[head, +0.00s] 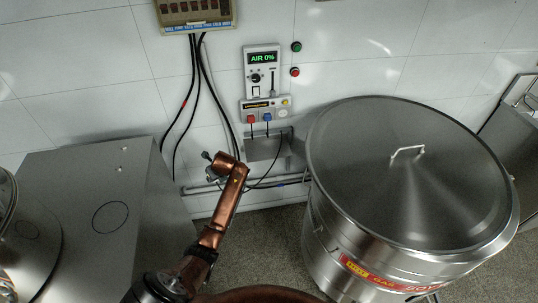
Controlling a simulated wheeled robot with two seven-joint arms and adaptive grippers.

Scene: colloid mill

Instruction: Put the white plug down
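I cannot make out the white plug for certain. A panel (266,108) on the wall carries a red plug (251,119), a blue plug (267,117) and a pale round spot at its right end, too small to tell as socket or plug. My copper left arm comes up from the bottom left and bends at its top end, left of and below the panel. Small grey parts at that end look like my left gripper (207,156); its fingers and anything in them are unclear. My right gripper is out of view.
A metal box (266,147) sits below the panel, with thin black cables. Pipes (265,185) run along the lower wall. A large lidded steel vessel (330,215) stands at right, a steel cabinet (75,185) at left. Grey floor shows between them.

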